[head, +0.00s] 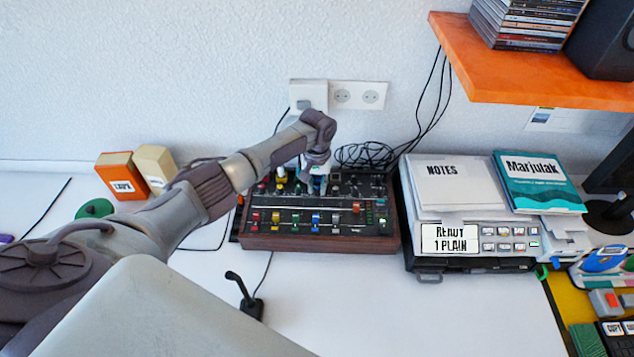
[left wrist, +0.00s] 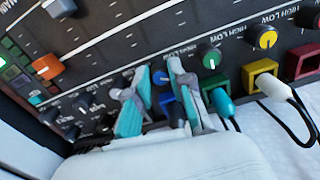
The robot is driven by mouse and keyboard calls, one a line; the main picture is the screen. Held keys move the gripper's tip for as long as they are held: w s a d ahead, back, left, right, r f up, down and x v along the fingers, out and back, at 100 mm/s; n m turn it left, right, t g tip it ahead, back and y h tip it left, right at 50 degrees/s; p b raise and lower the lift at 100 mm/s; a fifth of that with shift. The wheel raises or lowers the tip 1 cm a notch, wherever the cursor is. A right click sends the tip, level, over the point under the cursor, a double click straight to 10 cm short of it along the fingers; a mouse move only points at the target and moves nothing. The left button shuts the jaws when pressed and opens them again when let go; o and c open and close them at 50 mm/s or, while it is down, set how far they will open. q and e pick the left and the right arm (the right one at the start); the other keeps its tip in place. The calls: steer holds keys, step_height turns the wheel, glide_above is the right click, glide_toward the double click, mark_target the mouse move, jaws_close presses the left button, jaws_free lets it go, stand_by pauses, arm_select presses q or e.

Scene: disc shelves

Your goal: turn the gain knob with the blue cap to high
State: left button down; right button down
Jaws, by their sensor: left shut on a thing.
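The mixer (head: 320,243) is a dark panel in a brown wooden case on the white desk. My left gripper (head: 318,184) reaches down onto its back row of controls. In the left wrist view, the teal pads of my left gripper (left wrist: 160,88) are on either side of the gain knob with the blue cap (left wrist: 160,77) and shut on it. The pads partly cover the knob, and I cannot read its pointer clearly. The head view hides the knob behind the gripper. HIGH and LOW labels are printed by the knobs. My right gripper is not in view.
Beside the blue knob are a green-capped knob (left wrist: 210,57), a yellow-capped knob (left wrist: 264,38) and a red-capped knob (left wrist: 309,16). A teal plug (left wrist: 223,104) and a white plug (left wrist: 275,87) are close by.

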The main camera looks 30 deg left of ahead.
arm_select(q)
steer(key=m, duration=0.4)
steer(key=shift+m+p, duration=0.3)
steer(key=m, duration=0.3)
steer(key=shift+m, duration=0.4)
steer(key=m, duration=1.2)
steer(key=shift+m+b, duration=0.3)
steer(key=shift+b, duration=0.05)
steer(key=m, duration=0.3)
steer(key=shift+m+b, duration=0.35)
steer(key=shift+m, duration=0.05)
steer(key=m+b, duration=0.1)
steer(key=m, duration=0.3)
steer(key=shift+m+b, duration=0.3)
steer(key=shift+m, duration=1.3)
